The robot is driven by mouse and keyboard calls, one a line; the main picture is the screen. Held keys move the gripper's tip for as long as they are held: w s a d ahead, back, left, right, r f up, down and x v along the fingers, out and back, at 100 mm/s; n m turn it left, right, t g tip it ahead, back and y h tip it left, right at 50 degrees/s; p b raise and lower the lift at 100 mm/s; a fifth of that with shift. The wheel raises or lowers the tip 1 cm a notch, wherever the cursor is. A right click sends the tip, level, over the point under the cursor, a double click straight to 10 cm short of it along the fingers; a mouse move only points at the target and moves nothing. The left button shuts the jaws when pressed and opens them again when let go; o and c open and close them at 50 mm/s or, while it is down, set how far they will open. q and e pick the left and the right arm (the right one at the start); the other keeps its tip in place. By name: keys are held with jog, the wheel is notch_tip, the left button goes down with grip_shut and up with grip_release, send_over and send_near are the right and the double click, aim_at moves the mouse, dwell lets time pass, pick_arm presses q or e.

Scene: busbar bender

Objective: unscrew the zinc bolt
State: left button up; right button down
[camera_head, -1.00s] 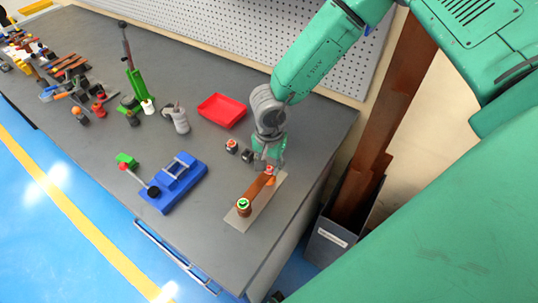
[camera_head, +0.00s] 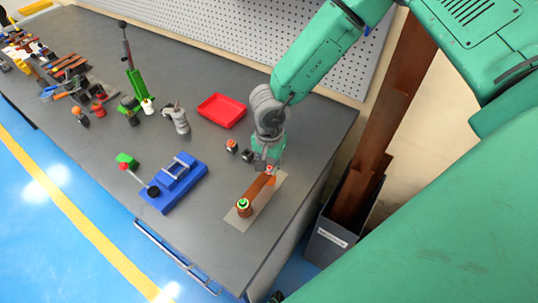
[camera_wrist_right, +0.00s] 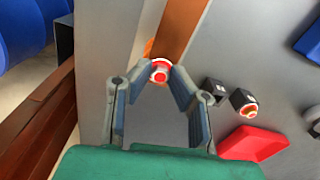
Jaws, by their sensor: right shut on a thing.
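A copper-brown busbar (camera_head: 257,188) lies on a grey plate (camera_head: 266,205) near the right end of the bench; it also shows in the wrist view (camera_wrist_right: 182,28). A bolt with a red and white top (camera_wrist_right: 160,71) is at its far end, and a green-topped bolt (camera_head: 243,203) is at its near end. My right gripper (camera_head: 267,168) reaches down over the far end. In the wrist view its fingertips (camera_wrist_right: 160,68) close around the red-topped bolt. The material of the bolts cannot be told, and the shank is hidden. My left gripper is not in view.
Two small dark blocks (camera_head: 238,150) stand just left of the gripper. A red tray (camera_head: 222,110) lies behind them. A blue clamp device (camera_head: 174,183) stands to the left. A grey bin (camera_head: 327,240) with long brown bars is beside the bench. The bench front centre is clear.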

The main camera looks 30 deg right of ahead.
jog(key=n, duration=0.4)
jog(key=shift+n, duration=0.4)
jog(key=shift+n, duration=0.6)
jog(key=n, duration=0.4)
jog(key=shift+n, duration=0.3)
jog(key=shift+n, duration=0.6)
jog(key=n, duration=0.4)
jog(key=shift+n, duration=0.3)
